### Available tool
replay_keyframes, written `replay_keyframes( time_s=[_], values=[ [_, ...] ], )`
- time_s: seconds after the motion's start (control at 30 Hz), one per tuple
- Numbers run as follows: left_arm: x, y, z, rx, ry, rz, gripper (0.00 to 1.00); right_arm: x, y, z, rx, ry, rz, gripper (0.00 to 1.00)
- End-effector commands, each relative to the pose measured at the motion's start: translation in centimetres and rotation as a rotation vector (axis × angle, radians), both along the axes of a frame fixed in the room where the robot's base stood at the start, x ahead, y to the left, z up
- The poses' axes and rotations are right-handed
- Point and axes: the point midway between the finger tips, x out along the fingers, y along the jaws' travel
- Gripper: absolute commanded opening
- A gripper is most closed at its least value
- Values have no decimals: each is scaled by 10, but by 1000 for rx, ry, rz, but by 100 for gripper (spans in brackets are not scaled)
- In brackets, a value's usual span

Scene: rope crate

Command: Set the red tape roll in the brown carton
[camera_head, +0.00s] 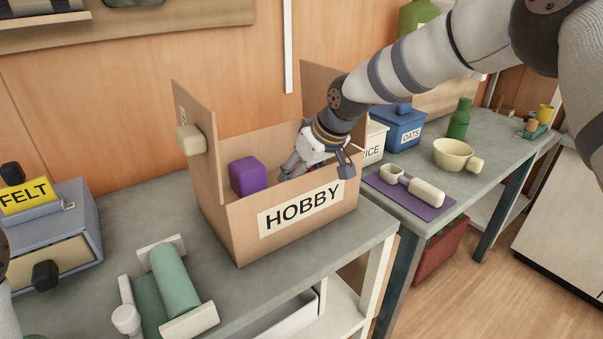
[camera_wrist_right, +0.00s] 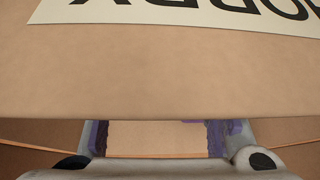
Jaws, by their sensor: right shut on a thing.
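The brown carton (camera_head: 235,225), labelled HOBBY, stands open near the right end of the grey bench; its front wall also fills much of the right wrist view (camera_wrist_right: 160,75). My right gripper (camera_head: 318,170) is at the carton's front right rim, one finger inside and the other overlapping the front wall's outer face. It looks shut on the carton's wall, though the contact is hard to see. In the right wrist view the fingers (camera_wrist_right: 160,138) show tan surface between them. I see no red tape roll in either view. My left gripper cannot be made out.
A purple block (camera_head: 249,177) is in the carton's left part. A green roll in a cradle (camera_head: 174,280) and a FELT box (camera_head: 55,230) stand left. To the right are a blue OATS canister (camera_head: 400,130), a scoop on a purple mat (camera_head: 425,190) and a cream bowl (camera_head: 453,155).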

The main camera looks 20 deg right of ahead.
Motion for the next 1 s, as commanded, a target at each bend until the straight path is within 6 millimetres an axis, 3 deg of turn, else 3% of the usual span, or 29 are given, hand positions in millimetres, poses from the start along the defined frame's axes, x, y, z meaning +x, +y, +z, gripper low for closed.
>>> replay_keyframes(
  time_s=[0.63,0.67,0.73,0.77,1.0],
  values=[
    [-1,0,-1,0,4,0,81,0,0,-10,0,1,0,0],
    [-1,0,-1,0,4,0,81,0,0,-10,0,0,0,50],
    [-1,0,-1,0,4,0,81,0,0,-9,0,0,0,66],
    [-1,0,-1,0,4,0,81,0,0,-9,0,0,0,71],
    [-1,0,-1,0,4,0,81,0,0,-9,0,0,0,71]
  ],
)
